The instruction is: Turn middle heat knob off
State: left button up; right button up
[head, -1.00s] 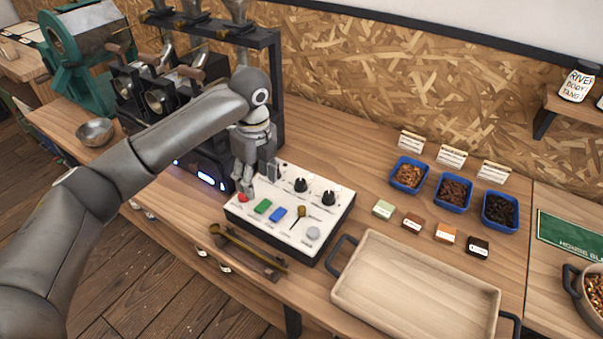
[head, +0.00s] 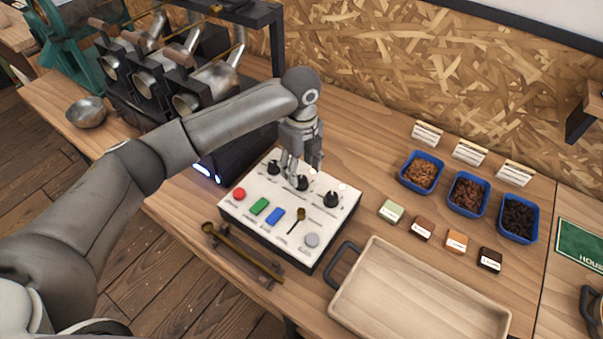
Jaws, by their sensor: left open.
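The white control panel (head: 262,222) lies on the wooden counter with three black knobs in a row at its back. The middle heat knob (head: 302,184) is directly below my left gripper (head: 303,172), whose arm comes in from the left. The gripper points down with its fingers apart, at or just above the knob. I cannot tell whether they touch it. The fingers hide part of the knob's top and back. The left knob (head: 274,168) and the right knob (head: 331,199) stand on either side. My right gripper is not in view.
The panel also has a red button (head: 239,194), green and blue buttons, a small lever (head: 298,217) and a grey button (head: 312,240). A wooden tray (head: 420,297) lies to the right, with blue bean bins (head: 468,193) behind. Roaster drums (head: 190,95) stand at the left.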

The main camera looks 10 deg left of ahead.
aim_at(301, 179)
pick_arm(q)
notch_tip(301, 179, down, 3)
jog(key=shift+w, duration=0.15)
jog(key=shift+f, duration=0.7)
jog(key=shift+c, duration=1.8)
jog(key=c, duration=0.7)
jog(key=shift+p, duration=0.3)
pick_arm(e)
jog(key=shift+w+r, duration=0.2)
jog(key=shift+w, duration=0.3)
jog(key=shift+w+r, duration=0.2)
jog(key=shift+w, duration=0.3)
